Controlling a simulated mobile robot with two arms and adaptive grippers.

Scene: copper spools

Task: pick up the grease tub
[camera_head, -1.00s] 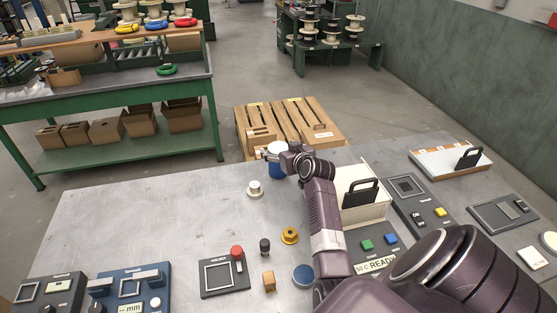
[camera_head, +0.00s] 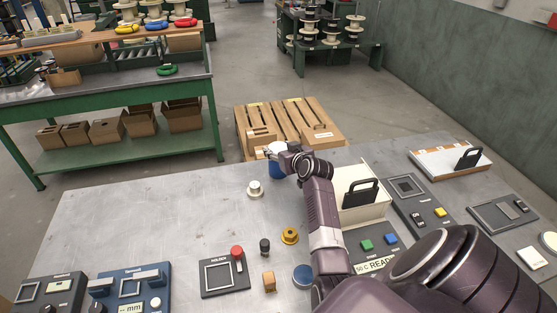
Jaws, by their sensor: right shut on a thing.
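The grease tub (camera_head: 276,171), a blue tub whose top looks white, stands upright near the far edge of the grey metal table. My right gripper (camera_head: 273,153) is at its top, its fingers shut on the tub. The gripper and wrist hide part of the tub's right side. I cannot tell any gap between the tub and the table. My left gripper is not in view.
Near the tub are a white knob-like part (camera_head: 255,189), a yellow part (camera_head: 290,235) and a dark part (camera_head: 265,246). A cream box with a black handle (camera_head: 361,193) stands right of my arm.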

